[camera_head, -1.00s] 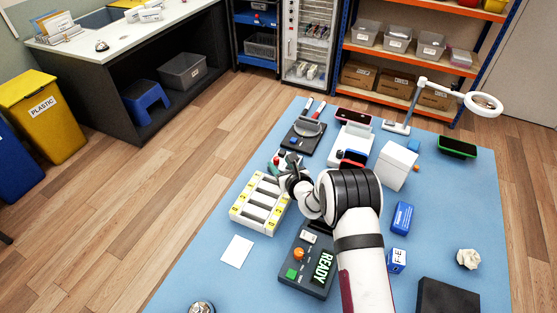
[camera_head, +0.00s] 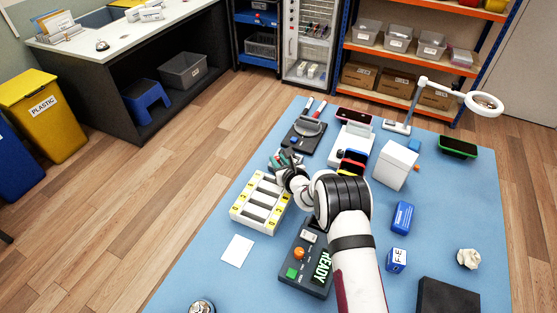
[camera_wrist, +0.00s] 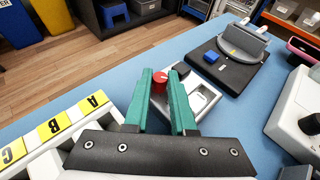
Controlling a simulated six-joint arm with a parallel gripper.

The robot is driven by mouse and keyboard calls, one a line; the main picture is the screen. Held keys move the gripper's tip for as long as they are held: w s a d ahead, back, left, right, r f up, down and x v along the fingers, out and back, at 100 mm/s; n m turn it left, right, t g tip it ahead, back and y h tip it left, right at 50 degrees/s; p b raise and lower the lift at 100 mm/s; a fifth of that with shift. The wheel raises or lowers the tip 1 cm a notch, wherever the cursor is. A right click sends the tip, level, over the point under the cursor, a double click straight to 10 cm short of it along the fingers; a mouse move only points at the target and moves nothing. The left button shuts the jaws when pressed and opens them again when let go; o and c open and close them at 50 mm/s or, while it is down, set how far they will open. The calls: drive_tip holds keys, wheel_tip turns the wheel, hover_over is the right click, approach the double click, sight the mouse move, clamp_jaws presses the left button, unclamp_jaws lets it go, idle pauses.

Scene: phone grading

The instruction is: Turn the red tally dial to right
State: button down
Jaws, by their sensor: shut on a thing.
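The red tally dial (camera_wrist: 160,84) is a small red knob with a pale mark on top, standing on a light grey unit (camera_wrist: 197,98) in the wrist view. My gripper (camera_wrist: 160,75) has its two green fingers on either side of the dial, shut on it. The dial's lower part is partly hidden by the fingers. In the head view my gripper (camera_head: 280,160) is just beyond the white slotted rack, and the dial is too small and covered to make out.
The white rack with yellow lettered labels (camera_head: 262,202) stands close on the near side. A black device with a grey clamp (camera_wrist: 230,55) is beyond to the right. A white box (camera_head: 396,164) and the READY console (camera_head: 308,262) stand nearby on the blue mat (camera_head: 180,270).

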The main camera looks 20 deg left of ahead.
drive_tip(key=shift+a+r+m+t, duration=0.1)
drive_tip(key=shift+a+m+t, duration=0.05)
drive_tip(key=shift+m+t, duration=0.15)
drive_tip(key=shift+m+t+h, duration=0.3)
drive_tip(key=shift+m+h, duration=0.2)
drive_tip(key=shift+h, duration=0.2)
drive_tip(key=c, duration=0.8)
unclamp_jaws()
drive_tip(key=shift+o, duration=0.2)
drive_tip(key=v, duration=1.5)
drive_tip(key=shift+s+d, duration=0.25)
drive_tip(key=shift+s, duration=0.05)
